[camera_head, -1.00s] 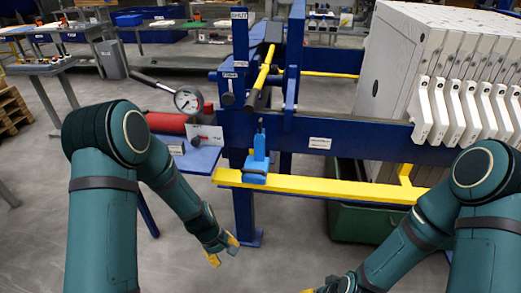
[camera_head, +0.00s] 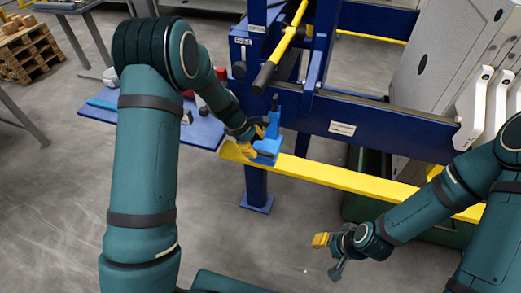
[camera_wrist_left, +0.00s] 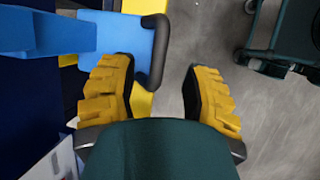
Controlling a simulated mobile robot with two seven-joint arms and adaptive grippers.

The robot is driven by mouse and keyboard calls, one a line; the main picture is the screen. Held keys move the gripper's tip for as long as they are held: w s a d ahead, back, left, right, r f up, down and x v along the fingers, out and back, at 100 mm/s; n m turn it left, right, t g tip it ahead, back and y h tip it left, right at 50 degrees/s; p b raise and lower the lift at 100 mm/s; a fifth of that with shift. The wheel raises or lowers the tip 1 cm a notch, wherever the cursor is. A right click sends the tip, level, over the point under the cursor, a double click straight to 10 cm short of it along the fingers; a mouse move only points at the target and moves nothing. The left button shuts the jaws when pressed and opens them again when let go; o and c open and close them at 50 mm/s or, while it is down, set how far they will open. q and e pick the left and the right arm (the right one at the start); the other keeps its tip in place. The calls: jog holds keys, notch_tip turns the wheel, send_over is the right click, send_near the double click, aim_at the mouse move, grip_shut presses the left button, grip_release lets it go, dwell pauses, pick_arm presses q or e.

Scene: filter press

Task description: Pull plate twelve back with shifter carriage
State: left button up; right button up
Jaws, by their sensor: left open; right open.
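The blue shifter carriage (camera_head: 268,147) sits on the yellow rail (camera_head: 330,176) near its left end. In the left wrist view the carriage (camera_wrist_left: 120,38) shows at the upper left with a bent black handle (camera_wrist_left: 155,50). My left gripper (camera_head: 250,147) is beside the carriage. Its yellow fingers (camera_wrist_left: 158,82) are open, with the handle's lower end in the gap between them, nearer the left finger; contact cannot be told. White plate handles (camera_head: 475,108) show at the right; which plate is twelve cannot be told. My right gripper (camera_head: 333,252) is open and empty below the rail.
The blue press frame (camera_head: 370,120) stands behind the rail, with a yellow-and-black bar (camera_head: 280,48) above. A blue side table (camera_head: 165,118) is at the left, partly behind my left arm. A dark green bin (camera_head: 375,208) sits under the rail. The floor in front is clear.

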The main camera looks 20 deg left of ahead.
aim_at(260, 151)
pick_arm(q)
jog(key=shift+x, duration=2)
jog(key=shift+w, duration=0.1)
grip_shut()
